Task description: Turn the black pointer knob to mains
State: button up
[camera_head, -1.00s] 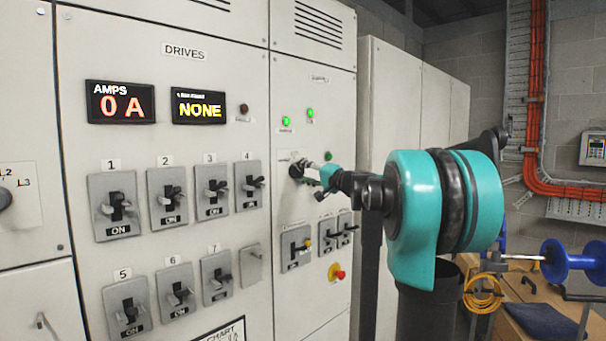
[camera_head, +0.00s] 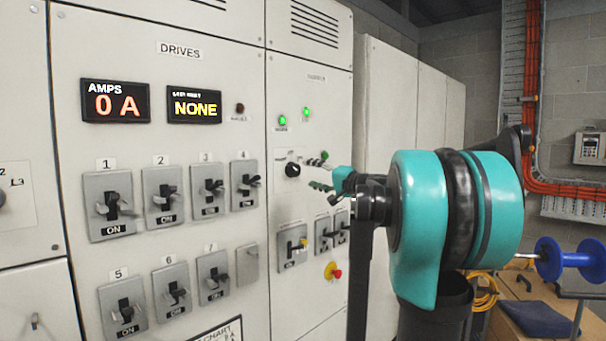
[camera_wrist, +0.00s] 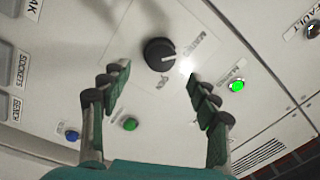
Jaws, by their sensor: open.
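The black pointer knob (camera_head: 292,170) sits on a pale plate on the right-hand cabinet panel.
A lit green lamp (camera_wrist: 237,86) is right of the knob, a green button (camera_wrist: 130,124) and a blue one (camera_wrist: 72,135) below. Breaker switches (camera_head: 112,204) fill the left panel. A red-and-yellow stop button (camera_head: 333,272) is lower down.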

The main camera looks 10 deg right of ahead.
jog(key=v, duration=0.5)
jog(key=shift+s+d, duration=0.2)
jog(key=shift+s, duration=0.05)
jog(key=s+a+f+n+g+h, duration=0.1)
jog(key=s+a+f+g, duration=0.2)
jog(key=f, duration=0.6)
jog(key=s+a+f+n+g+h, duration=0.15)
jog(key=s+a+f, duration=0.3)
jog(key=f, duration=0.45)
jog(key=s+a+f+n+g+h, duration=0.1)
jog(key=s+a+f+g, duration=0.3)
jog(key=f, duration=0.5)
jog(key=s+d+f+n+g+h, duration=0.1)
jog(key=s+d+f+h, duration=0.2)
jog(key=s+f, duration=0.7)
jog(key=s+d+f+n+g+h, duration=0.1)
jog(key=s+d+f+h, duration=0.3)
jog(key=s+f, duration=0.6)
jog(key=shift+d+f, duration=0.2)
jog(key=shift+f, duration=0.65)
jog(key=shift+s+d+f+h, duration=0.2)
jog(key=shift+s+d+h, duration=0.1)
jog(key=shift+h, duration=0.15)
